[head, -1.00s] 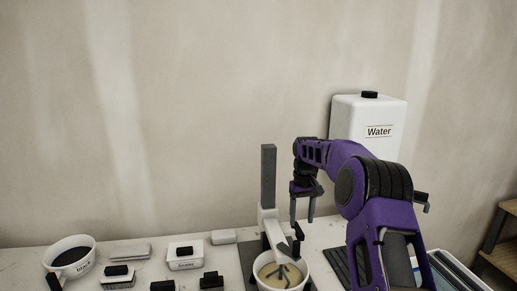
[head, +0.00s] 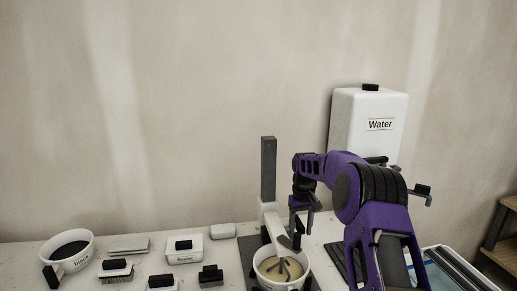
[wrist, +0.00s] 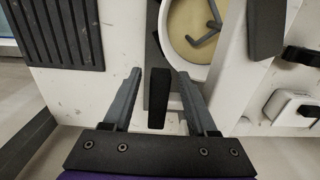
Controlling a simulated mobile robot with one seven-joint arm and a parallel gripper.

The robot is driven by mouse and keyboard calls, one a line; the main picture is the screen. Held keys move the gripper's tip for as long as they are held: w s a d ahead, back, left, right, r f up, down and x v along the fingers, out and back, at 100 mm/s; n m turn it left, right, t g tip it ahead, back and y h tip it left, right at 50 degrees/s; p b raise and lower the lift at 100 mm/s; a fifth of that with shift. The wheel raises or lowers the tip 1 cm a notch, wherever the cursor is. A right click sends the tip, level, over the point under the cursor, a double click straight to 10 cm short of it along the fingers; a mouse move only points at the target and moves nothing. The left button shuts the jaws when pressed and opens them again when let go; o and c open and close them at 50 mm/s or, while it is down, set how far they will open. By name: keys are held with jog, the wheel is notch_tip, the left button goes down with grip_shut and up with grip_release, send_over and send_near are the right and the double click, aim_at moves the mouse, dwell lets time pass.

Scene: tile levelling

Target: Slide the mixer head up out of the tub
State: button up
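The mixer stand has a tall dark column (head: 268,170) with a white mixer head (head: 271,218) low on it. The mixer's paddle (head: 283,268) is down in the beige mix inside the white tub (head: 307,271); the paddle also shows in the wrist view (wrist: 207,35). My gripper (head: 300,232) is at the right of the mixer head. In the wrist view my gripper (wrist: 159,76) is open, with the mixer's black handle (wrist: 158,100) between its two fingers and gaps on both sides. The depth between fingers and handle is hard to judge.
A white water container (head: 367,125) stands behind my arm. A dark ribbed mat (wrist: 58,32) lies beside the mixer. A shallow bin (head: 455,270) is at the right.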

grip_shut()
jog(key=shift+r, duration=0.1)
notch_tip(320, 180, up, 3)
jog(key=shift+f+p, duration=0.15)
jog(key=shift+p, duration=1)
jog(key=shift+r, duration=1.25)
notch_tip(320, 180, up, 13)
jog(key=shift+o, duration=1.4)
grip_release()
jog(key=shift+r, duration=0.15)
